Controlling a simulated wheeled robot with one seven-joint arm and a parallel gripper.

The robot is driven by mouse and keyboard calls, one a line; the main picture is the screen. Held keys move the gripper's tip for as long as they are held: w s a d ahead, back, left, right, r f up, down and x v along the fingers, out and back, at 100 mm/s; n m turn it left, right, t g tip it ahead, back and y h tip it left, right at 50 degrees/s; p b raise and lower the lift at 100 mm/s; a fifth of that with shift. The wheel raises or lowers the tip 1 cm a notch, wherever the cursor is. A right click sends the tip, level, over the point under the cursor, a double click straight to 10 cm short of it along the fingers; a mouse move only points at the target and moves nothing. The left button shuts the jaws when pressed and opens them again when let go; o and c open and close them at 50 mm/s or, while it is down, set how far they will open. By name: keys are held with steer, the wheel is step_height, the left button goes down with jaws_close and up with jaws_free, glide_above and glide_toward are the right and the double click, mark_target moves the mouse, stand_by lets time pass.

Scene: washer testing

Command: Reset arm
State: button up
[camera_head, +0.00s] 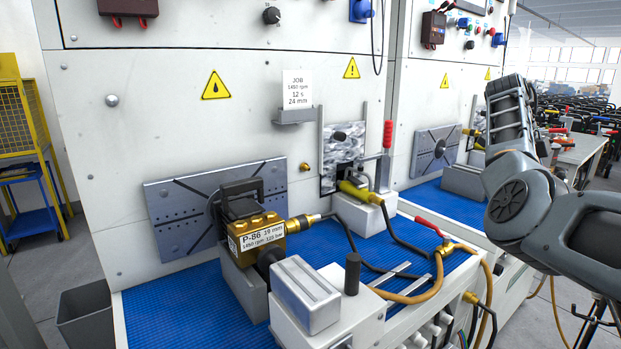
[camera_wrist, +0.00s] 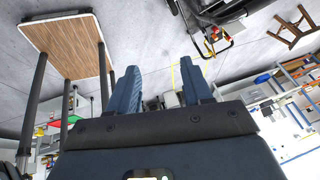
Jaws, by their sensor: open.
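My gripper (camera_wrist: 160,92) shows in the wrist view with its two blue-grey fingers spread apart and nothing between them. The wrist view looks out over the room, tilted, with grey floor beyond the fingers. In the head view my arm is folded at the right edge, beside the test bench and clear of it; the fingers cannot be made out there. On the bench a brass pump (camera_head: 257,232) labelled P-86 sits on a grey block in front of a slotted plate (camera_head: 172,204).
The bench has a blue ribbed mat (camera_head: 170,299), a red-handled clamp (camera_head: 387,140), a red-levered valve (camera_head: 430,226) and hoses. A job card (camera_head: 297,89) stands on the panel. A wood-topped table (camera_wrist: 62,45) and a stool (camera_wrist: 292,27) show in the wrist view.

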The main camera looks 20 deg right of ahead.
steer(key=s+a+f+n+t+h+b, duration=0.1)
steer(key=s+a+f+n+t+h, duration=0.2)
steer(key=f, duration=0.8)
steer(key=a+f+n+h+b, duration=0.1)
steer(key=a+f+n, duration=0.1)
steer(key=f+n, duration=0.65)
steer(key=s+a+f+n+t+h, duration=0.2)
steer(key=a+f, duration=0.1)
steer(key=f, duration=1.1)
steer(key=s+a+f+n+t+b, duration=0.1)
steer(key=s+a+f+n+t, duration=0.35)
steer(key=a+f+n, duration=0.35)
steer(key=s+a+r+n+t+y+b, duration=0.1)
steer(key=s+a+n+t+y, duration=0.2)
steer(key=s+a, duration=0.55)
steer(key=s+a+n+t+y+b, duration=0.15)
steer(key=s+a+n+t, duration=0.35)
steer(key=a, duration=0.7)
steer(key=s+a+r+n+y, duration=0.2)
steer(key=s+a+r, duration=0.4)
steer(key=s+r, duration=0.1)
steer(key=s+a+r+n+t+y, duration=0.1)
steer(key=s+a+r+n+y, duration=0.1)
steer(key=s+a+r, duration=0.4)
step_height(320, 180, up, 4)
steer(key=shift+s+f+y+b, duration=0.25)
steer(key=shift+s+y+b, duration=0.2)
steer(key=shift+s, duration=0.65)
